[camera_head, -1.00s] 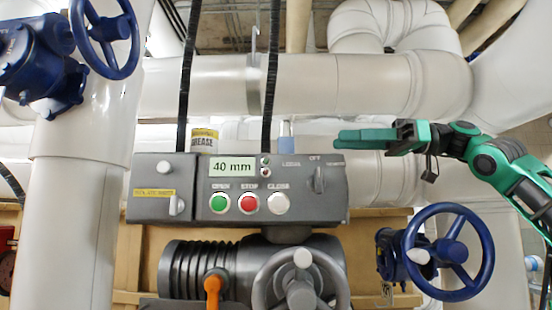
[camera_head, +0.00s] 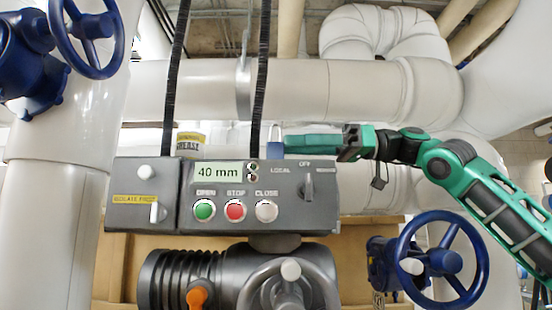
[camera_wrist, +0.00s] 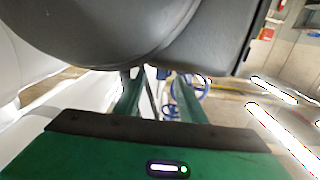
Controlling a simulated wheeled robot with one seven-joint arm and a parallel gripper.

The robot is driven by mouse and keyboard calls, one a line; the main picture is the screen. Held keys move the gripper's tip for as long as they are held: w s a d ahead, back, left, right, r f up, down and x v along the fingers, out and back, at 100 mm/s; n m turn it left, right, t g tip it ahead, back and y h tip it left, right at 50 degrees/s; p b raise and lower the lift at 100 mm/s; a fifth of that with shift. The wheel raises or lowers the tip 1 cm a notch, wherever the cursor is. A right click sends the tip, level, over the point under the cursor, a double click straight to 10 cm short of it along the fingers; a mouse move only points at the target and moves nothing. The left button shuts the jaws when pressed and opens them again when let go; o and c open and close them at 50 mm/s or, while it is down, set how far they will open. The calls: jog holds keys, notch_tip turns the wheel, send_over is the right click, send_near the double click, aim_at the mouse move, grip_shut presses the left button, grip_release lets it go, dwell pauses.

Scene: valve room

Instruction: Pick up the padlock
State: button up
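The padlock (camera_head: 275,150) has a blue body and a pale metal shackle. It stands upright on or just behind the top edge of the grey control box, left of my fingertips in the head view. My gripper (camera_head: 290,146) reaches in from the right with its green fingers level above the box. The fingertips appear right beside the padlock; I cannot tell whether they touch it or how the depths compare. In the wrist view my gripper (camera_wrist: 156,85) shows two fingers apart with a gap between them. I cannot make out the padlock clearly there.
The grey control box (camera_head: 228,221) with buttons and a "40 mm" display lies below my gripper. A black cable (camera_head: 261,80) hangs close by. A large pale pipe (camera_head: 300,90) runs behind. A blue handwheel (camera_head: 484,262) is lower right.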

jog(key=shift+a, duration=0.95)
grip_shut()
jog(key=shift+r, duration=1.7)
jog(key=d, duration=1.8)
jog(key=shift+s, duration=0.25)
